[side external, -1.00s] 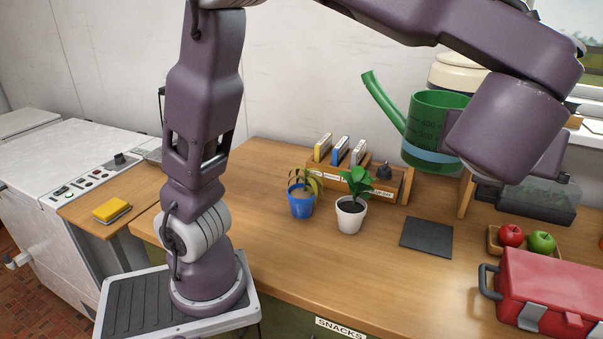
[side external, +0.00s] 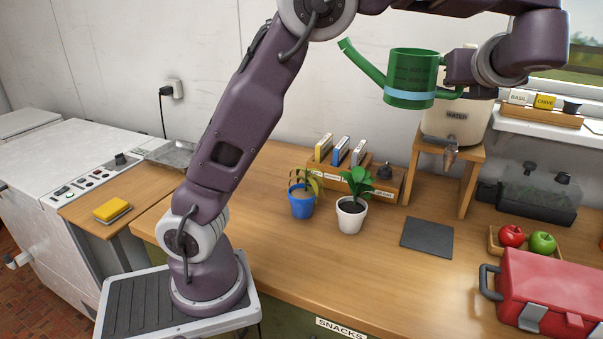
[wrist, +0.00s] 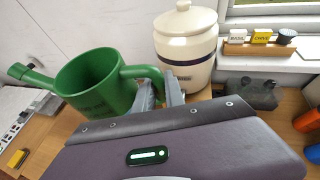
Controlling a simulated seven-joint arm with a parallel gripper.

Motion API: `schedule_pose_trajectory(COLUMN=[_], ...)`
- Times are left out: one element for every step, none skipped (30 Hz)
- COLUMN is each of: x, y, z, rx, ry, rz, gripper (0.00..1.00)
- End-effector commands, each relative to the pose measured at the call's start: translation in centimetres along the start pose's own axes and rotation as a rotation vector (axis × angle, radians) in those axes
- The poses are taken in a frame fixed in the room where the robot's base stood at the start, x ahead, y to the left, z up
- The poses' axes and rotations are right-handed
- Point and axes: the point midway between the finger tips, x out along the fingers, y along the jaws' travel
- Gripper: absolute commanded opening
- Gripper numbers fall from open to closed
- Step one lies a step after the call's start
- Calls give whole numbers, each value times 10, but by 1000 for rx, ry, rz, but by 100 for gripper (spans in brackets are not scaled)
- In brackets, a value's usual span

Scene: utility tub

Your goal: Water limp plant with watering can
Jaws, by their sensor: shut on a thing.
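The green watering can (side external: 411,68) with a light blue band hangs high above the back of the counter, roughly upright, its spout pointing up and left. It also shows in the wrist view (wrist: 98,84), where I cannot tell whether water is inside. My gripper (wrist: 160,92) is shut on the can's handle, at the side away from the spout. The limp plant (side external: 302,186), with drooping yellowish leaves, stands in a blue pot (side external: 302,205) on the counter, below and left of the can. A perky green plant (side external: 357,182) in a white pot (side external: 351,217) stands just right of it.
A water dispenser (side external: 454,128) on a wooden stand is behind and right of the can. A card rack (side external: 385,187) sits behind the plants. A dark mat (side external: 427,238), a fruit tray (side external: 494,246) and a red toolbox (side external: 550,285) lie to the right.

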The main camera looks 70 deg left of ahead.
Motion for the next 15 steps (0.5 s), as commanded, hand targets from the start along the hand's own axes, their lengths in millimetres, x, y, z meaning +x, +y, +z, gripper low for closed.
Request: schedule_pose_trajectory(x=[8,12,14,16,18,20,21,23,26,27,28,28,29,29,29], y=[2,3,3,3,4,4,4,4,4,4,4,4,5,5,5], z=[5,7,-2,-8,-12,-17,-21,-26,-31,-34,-36,-39,-40,-41,-41], rx=[-9,-13,-6,-6,-5,-6,-6,-5,-6,-6,-7,-8,-8,-8,-9], ry=[-6,-9,-7,-6,-6,-6,-6,-7,-7,-7,-7,-7,-7,-7,-7], rz=[19,29,27,27,26,25,26,26,24,24,24,24,24,24,23], gripper=[0,0,0,0,0,0,0,0,0,0,0,0,0,0,0])
